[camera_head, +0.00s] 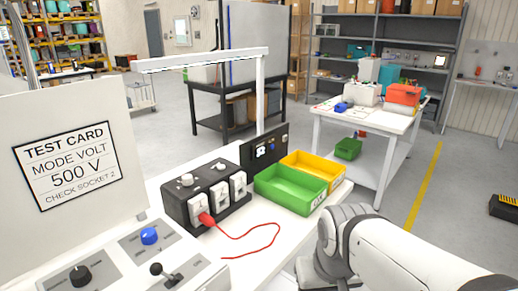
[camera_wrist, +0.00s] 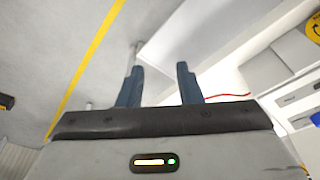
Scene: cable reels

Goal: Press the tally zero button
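A blue round button (camera_head: 149,236) sits on a light control panel at the lower left in the head view. No label reading tally zero is legible, so I cannot tell which control is that button. My gripper (camera_wrist: 160,72) shows in the wrist view with its two blue fingers apart and nothing between them. It points at floor and a white bench edge, away from the controls. In the head view only my arm shows at the lower right; the fingers are not visible.
A black knob (camera_head: 80,275) and a lever (camera_head: 165,275) flank the blue button. A black socket box (camera_head: 205,192) with a red plug and cable stands on the bench. Green (camera_head: 290,190) and yellow (camera_head: 318,168) bins sit right of it. A test card (camera_head: 68,165) stands left.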

